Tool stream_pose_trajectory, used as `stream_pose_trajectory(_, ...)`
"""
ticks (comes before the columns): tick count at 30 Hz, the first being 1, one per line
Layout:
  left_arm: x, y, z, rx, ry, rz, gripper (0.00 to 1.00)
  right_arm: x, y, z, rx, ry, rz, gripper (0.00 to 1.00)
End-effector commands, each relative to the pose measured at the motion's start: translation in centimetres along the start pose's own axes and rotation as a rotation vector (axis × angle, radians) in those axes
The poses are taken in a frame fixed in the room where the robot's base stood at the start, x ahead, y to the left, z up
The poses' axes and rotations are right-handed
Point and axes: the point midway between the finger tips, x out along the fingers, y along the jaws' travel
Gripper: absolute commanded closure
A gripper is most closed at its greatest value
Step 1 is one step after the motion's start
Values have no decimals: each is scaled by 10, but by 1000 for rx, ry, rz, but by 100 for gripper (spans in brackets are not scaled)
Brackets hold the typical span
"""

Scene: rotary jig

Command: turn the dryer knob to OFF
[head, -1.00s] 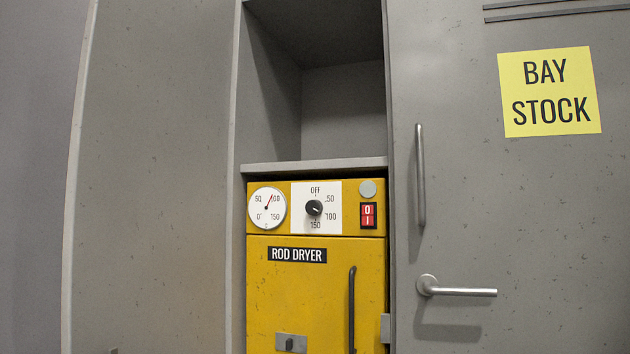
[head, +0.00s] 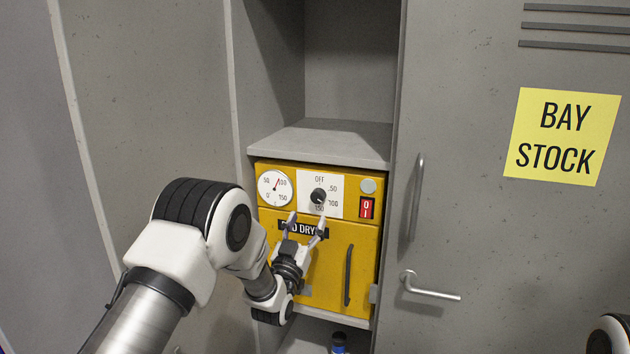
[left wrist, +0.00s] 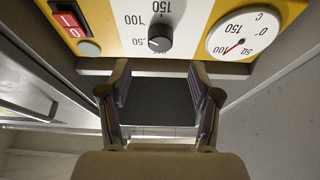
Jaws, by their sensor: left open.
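The dryer knob (head: 319,196) is a small black dial on a white plate marked OFF, 50, 100 and 150, on the yellow rod dryer (head: 320,262). I cannot read its pointer surely, but it does not seem to point at OFF. My left gripper (head: 306,222) is open and empty in front of the dryer, just below the knob in the head view and apart from it. In the left wrist view, the panel looks upside down; the knob (left wrist: 160,38) is beyond the open fingers (left wrist: 160,82), roughly centred between them. My right gripper is out of view.
A round gauge (head: 275,188) is left of the knob and a red switch (head: 367,208) right. The dryer's dark door handle (head: 348,275) is below. A grey shelf (head: 330,143) juts out above. The locker door's lever handle (head: 430,287) is at right.

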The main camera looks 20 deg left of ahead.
Motion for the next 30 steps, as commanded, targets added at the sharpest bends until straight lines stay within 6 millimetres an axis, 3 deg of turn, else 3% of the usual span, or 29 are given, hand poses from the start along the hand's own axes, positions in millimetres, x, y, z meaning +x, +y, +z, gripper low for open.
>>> stream_pose_trajectory(9, 58, 0, -1, 0, 0, 0, 37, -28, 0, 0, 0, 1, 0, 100)
stream_pose_trajectory(13, 68, 0, 2, 0, -2, 0, 37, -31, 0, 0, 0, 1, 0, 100)
stream_pose_trajectory(20, 68, 0, 3, 0, -3, 0, 37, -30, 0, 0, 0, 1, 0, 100)
stream_pose_trajectory(25, 68, 0, 3, 0, -3, 0, 97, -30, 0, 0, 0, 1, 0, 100)
stream_pose_trajectory(30, 68, 0, 3, -1, -2, -1, 97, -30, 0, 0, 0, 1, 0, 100)
